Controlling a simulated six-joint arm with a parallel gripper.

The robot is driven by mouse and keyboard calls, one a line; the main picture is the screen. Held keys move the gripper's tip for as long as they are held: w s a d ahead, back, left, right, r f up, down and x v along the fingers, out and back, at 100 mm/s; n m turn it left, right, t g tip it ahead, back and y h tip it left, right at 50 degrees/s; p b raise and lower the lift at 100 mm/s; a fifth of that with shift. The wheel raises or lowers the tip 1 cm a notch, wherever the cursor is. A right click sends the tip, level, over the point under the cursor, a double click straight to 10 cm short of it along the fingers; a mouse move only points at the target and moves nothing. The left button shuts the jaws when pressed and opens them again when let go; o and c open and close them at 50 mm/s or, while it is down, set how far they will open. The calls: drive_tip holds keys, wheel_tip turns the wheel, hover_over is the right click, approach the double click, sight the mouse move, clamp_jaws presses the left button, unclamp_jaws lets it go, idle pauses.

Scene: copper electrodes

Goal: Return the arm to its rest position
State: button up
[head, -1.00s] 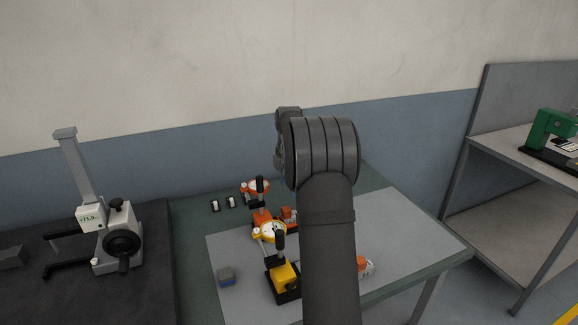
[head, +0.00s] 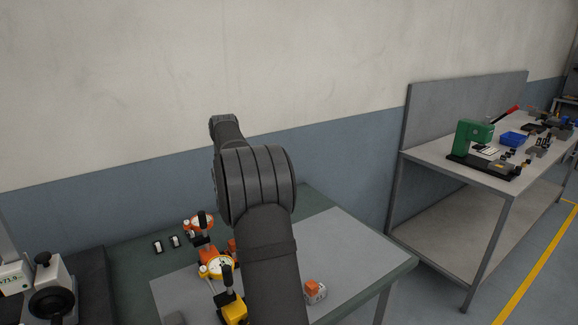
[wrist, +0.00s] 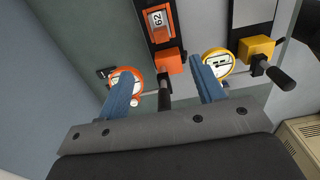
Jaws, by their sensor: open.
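My arm (head: 268,262) rises in front of the workbench in the head view and bends at a dark ribbed joint, with a link beyond it toward the wall. My gripper does not show there. In the wrist view my gripper (wrist: 162,66) has its two blue fingers spread apart with nothing held between them. Beyond the fingers are an orange-rimmed dial (wrist: 126,82), an orange clamp part with a "62" readout (wrist: 158,20) and a yellow-rimmed dial (wrist: 217,64). I cannot tell how far they are from the fingertips.
The orange (head: 200,222) and yellow (head: 221,266) dial instruments stand left of my arm on the bench. An orange-and-white block (head: 315,292) lies right of it. A grey measuring stand (head: 50,300) is at far left. A bench with a green press (head: 473,139) stands right.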

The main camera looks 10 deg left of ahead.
wheel_tip(320, 180, down, 18)
drive_tip(key=shift+r, duration=0.4)
idle(0.4)
wheel_tip(320, 180, up, 17)
wheel_tip(320, 180, down, 17)
drive_tip(key=shift+f, duration=0.1)
wheel_tip(320, 180, up, 8)
drive_tip(key=shift+f, duration=0.1)
drive_tip(key=shift+s+d+r+m, duration=0.3)
drive_tip(key=shift+d+r+m, duration=0.3)
drive_tip(key=shift+d, duration=0.25)
